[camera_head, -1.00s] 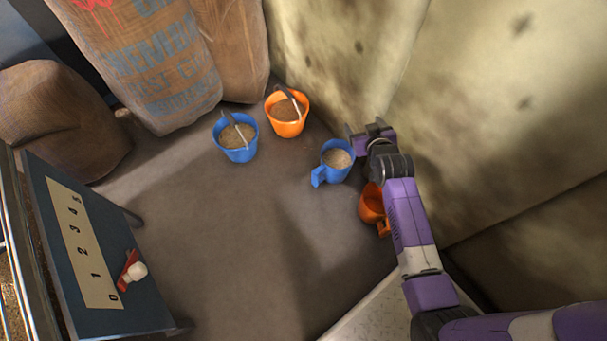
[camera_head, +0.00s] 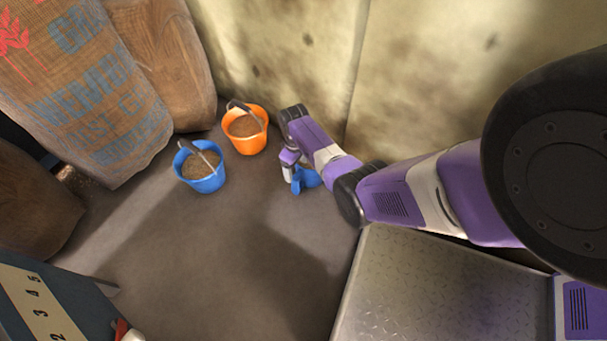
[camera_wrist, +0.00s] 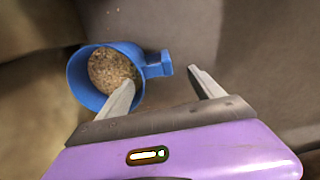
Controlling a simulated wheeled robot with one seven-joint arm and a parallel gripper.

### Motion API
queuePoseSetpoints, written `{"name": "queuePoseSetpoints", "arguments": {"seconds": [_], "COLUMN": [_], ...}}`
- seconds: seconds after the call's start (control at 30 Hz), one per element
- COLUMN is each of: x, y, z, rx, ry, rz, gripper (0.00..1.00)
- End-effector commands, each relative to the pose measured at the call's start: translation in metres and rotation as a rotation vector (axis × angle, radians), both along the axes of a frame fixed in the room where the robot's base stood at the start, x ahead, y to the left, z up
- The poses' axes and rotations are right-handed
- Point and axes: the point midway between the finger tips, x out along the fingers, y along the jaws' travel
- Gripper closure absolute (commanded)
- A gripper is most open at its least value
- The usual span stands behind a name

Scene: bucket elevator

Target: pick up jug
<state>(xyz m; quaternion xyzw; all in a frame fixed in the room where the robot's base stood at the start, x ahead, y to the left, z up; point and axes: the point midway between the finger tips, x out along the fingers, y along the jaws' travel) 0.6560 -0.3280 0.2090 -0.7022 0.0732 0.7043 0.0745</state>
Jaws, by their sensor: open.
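The blue jug (camera_wrist: 105,76), with grainy tan contents, is at upper left in the wrist view, its handle (camera_wrist: 158,66) pointing right. In the head view the jug (camera_head: 308,180) is mostly hidden behind my arm. My gripper (camera_wrist: 162,79) is open and empty. In the wrist view its left finger overlaps the jug's rim and its right finger lies right of the handle, so the handle appears between the tips. I cannot tell whether either finger touches the jug. The head view shows my gripper (camera_head: 290,172) at the jug, its fingertips hidden.
A blue bucket (camera_head: 201,184) and an orange bucket (camera_head: 259,140), both with grainy contents, stand left of the jug. Sacks (camera_head: 80,90) lean at upper left, and a stained wall (camera_head: 290,50) rises behind. Open floor (camera_head: 210,260) lies in front.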

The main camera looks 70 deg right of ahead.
Motion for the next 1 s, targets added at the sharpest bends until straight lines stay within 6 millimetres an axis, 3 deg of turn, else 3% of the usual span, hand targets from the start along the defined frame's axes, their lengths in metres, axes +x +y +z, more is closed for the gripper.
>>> {"name": "queuePoseSetpoints", "arguments": {"seconds": [0.57,0.87,1.0], "x": [-0.002,-0.002,-0.002], "y": [-0.003,-0.003,-0.003], "z": [-0.06,-0.062,-0.062], "rx": [0.0,-0.002,-0.002], "ry": [-0.002,-0.003,-0.003], "rz": [-0.001,-0.002,-0.002], "gripper": [0.23,0.23,0.49]}}
